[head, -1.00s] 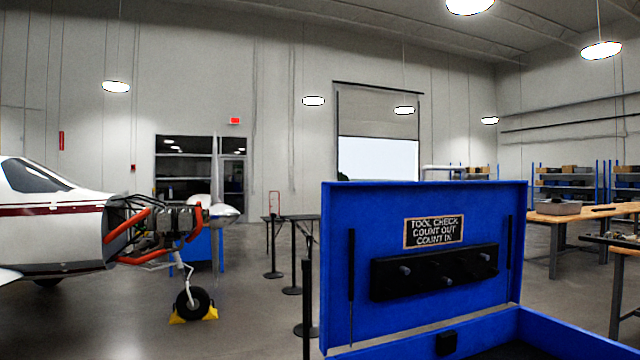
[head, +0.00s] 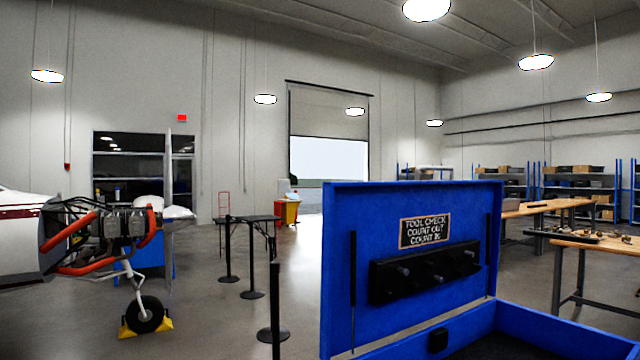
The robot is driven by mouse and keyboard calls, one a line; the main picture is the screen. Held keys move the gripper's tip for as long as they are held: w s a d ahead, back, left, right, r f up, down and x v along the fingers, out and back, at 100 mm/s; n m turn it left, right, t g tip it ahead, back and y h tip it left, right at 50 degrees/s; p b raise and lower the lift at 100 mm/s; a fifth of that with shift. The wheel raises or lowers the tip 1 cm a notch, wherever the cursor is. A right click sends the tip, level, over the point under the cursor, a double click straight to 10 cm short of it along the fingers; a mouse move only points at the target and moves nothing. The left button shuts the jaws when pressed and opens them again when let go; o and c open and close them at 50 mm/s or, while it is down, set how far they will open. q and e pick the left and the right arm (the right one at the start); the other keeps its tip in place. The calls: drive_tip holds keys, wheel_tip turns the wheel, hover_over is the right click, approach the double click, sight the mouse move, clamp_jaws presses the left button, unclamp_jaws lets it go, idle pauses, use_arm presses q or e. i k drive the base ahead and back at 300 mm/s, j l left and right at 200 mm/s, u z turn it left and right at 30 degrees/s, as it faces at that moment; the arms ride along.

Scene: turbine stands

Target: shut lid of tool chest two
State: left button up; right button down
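A blue tool chest stands close in front of me at the lower right of the head view. Its lid (head: 340,240) is up, standing about upright. The inside of the lid carries a sign reading "TOOL CHECK COUNT OUT COUNT IN" (head: 425,231) and a black rack (head: 424,274). The chest's body shows only as a blue rim (head: 565,330) at the bottom edge, with a black latch (head: 437,340) at its left part. Most of the body is below the frame. No number shows on the chest. Neither of my grippers is in view.
Black barrier posts (head: 274,310) stand left of the chest. An aircraft with an exposed engine (head: 115,232) and a chocked nose wheel (head: 145,314) is at the left. Workbenches (head: 590,249) stand at the right. Open floor (head: 215,325) lies between the aircraft and the posts.

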sight(397, 256)
drive_tip(key=i+j+z, duration=0.1)
drive_tip(key=i+j, duration=0.15)
drive_tip(key=j, duration=0.3)
drive_tip(key=i+j+z, duration=0.35)
drive_tip(key=i+j, duration=0.25)
drive_tip(key=j, duration=0.2)
drive_tip(key=i+j+z, duration=0.1)
drive_tip(key=j, duration=0.25)
drive_tip(key=i+j+z, duration=0.1)
drive_tip(key=i+j, duration=0.15)
drive_tip(key=j, duration=0.15)
drive_tip(key=i+j+z, duration=0.1)
drive_tip(key=j, duration=0.25)
drive_tip(key=i+j+z, duration=0.1)
drive_tip(key=i+j, duration=0.15)
drive_tip(key=j, duration=0.15)
drive_tip(key=i+j+z, duration=0.1)
drive_tip(key=j, duration=0.3)
